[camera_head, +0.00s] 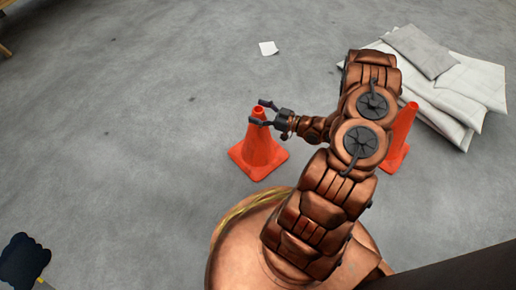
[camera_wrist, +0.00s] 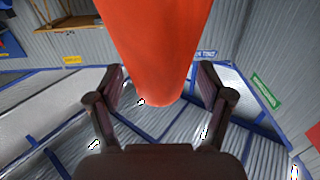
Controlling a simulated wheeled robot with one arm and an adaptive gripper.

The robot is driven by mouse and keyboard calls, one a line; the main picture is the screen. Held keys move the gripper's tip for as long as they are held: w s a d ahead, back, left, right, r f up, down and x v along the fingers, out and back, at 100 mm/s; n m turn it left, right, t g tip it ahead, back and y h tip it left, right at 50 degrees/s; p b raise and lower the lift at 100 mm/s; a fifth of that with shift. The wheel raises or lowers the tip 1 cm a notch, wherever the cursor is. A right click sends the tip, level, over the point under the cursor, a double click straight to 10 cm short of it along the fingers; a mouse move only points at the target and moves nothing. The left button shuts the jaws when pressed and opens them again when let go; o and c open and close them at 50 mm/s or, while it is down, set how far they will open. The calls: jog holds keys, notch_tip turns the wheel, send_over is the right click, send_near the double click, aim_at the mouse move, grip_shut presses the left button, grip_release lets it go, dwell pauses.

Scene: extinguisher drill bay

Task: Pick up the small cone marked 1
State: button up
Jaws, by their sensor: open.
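One orange cone (camera_head: 258,152) stands upright on the grey floor, left of my arm in the head view. My gripper (camera_head: 261,112) is open at its narrow top, with one finger on each side. In the wrist view, the orange cone (camera_wrist: 158,45) fills the upper middle, and my gripper (camera_wrist: 160,80) shows a gap between each finger and it. A second orange cone (camera_head: 401,138) stands right of my arm, partly hidden behind it. No number can be read on either cone.
A pile of pale sheets or boards (camera_head: 450,85) lies at the upper right, near the second cone. A small white paper (camera_head: 268,48) lies on the floor beyond the first cone. A black item (camera_head: 24,262) is at the lower left. The left floor is mostly clear.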

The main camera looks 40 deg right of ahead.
grip_shut()
dwell(0.6)
